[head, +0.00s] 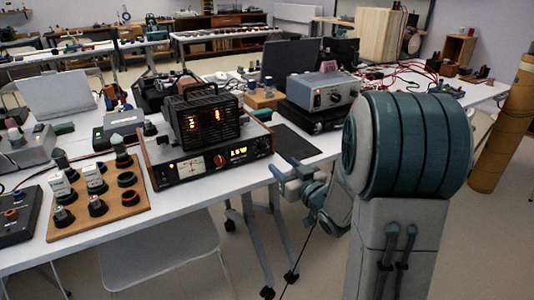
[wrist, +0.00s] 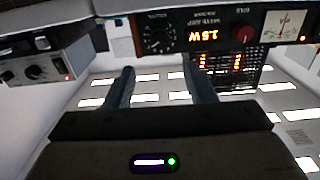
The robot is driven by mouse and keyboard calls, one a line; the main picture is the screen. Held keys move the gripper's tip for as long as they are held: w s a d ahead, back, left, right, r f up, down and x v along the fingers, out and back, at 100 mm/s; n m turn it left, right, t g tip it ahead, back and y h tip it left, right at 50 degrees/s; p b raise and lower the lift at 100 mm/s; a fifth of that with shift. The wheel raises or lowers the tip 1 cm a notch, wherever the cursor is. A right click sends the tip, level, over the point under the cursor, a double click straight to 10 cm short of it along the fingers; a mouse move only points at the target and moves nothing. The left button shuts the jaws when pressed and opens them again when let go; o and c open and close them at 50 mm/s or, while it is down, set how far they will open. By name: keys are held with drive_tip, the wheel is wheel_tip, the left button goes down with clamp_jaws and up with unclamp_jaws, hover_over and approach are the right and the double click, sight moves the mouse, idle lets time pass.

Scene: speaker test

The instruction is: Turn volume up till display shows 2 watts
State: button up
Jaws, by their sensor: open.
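The amplifier (head: 165,182) is a black box with wooden sides at the table's front edge. Its orange display (head: 239,151) reads about 1.5 W; the last digit is blurred. The display also shows upside down in the wrist view (wrist: 207,37). The black volume knob (wrist: 157,38) is beside the display, at the panel's end. My gripper (wrist: 157,66) is open and empty, its two fingers pointing toward the panel on either side of the knob's line. The fingertips look short of the knob; contact is not visible. In the head view my gripper (head: 278,173) is just before the amplifier's right end.
A wooden board (head: 110,218) with several parts lies at left. A grey box (head: 322,90) stands behind at right.

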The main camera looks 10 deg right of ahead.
sight(265, 149)
drive_tip(key=x, duration=1)
drive_tip(key=shift+b, duration=0.4)
drive_tip(key=shift+f, duration=0.1)
drive_tip(key=c, duration=1)
